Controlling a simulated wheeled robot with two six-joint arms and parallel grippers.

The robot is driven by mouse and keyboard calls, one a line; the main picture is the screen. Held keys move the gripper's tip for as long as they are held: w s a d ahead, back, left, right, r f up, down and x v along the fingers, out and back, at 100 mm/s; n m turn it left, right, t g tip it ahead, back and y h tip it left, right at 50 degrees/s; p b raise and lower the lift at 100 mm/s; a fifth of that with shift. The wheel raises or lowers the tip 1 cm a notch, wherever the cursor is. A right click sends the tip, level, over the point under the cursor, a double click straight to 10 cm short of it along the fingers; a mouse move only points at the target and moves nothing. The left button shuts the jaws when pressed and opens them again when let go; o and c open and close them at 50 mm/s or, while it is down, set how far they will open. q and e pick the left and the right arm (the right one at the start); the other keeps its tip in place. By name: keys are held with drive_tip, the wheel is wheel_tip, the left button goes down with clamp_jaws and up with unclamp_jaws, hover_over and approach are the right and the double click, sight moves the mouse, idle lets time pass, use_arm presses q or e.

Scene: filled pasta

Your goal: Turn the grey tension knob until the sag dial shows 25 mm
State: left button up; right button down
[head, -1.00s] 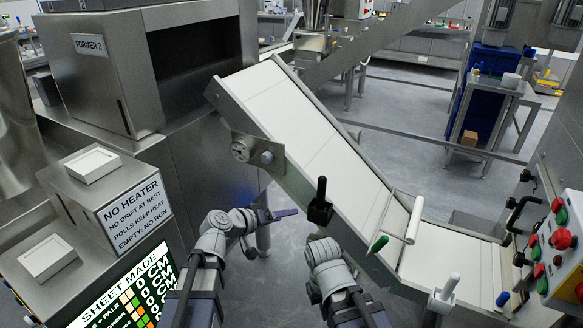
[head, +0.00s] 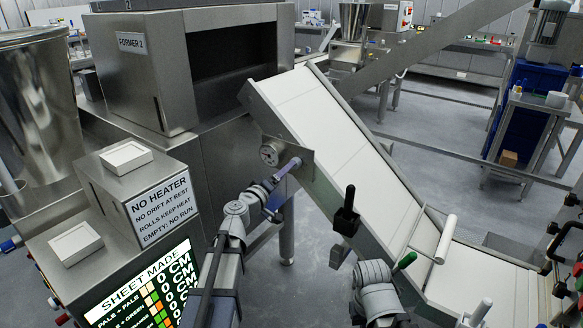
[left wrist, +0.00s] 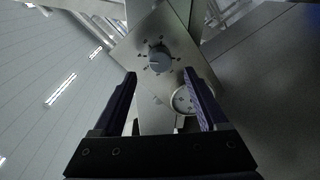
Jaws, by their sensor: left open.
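The grey tension knob (left wrist: 159,62) sits on a metal plate with marks around it, upper middle of the left wrist view. The round sag dial (left wrist: 183,100) is below right of it, partly behind a finger; its reading is too small to make out. The dial (head: 269,154) also shows in the head view on the conveyor's side plate, where my gripper largely covers the knob. My left gripper (left wrist: 160,73) is open, its dark purple fingers on either side of the knob in that view; I see no contact. In the head view my left gripper (head: 288,188) is at the plate. My right gripper's fingers do not show.
The sloping white conveyor (head: 320,120) runs down to the right. A black-handled tool (head: 346,218) hangs on its near side, and a white roller (head: 445,239) lies across it. The former machine (head: 165,70) and a lit screen (head: 145,290) stand left.

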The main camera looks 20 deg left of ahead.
use_arm(q)
drive_tip(key=x, duration=0.4)
drive_tip(key=shift+w+d, duration=0.15)
drive_tip(key=shift+w, duration=0.15)
clamp_jaws()
idle(0.3)
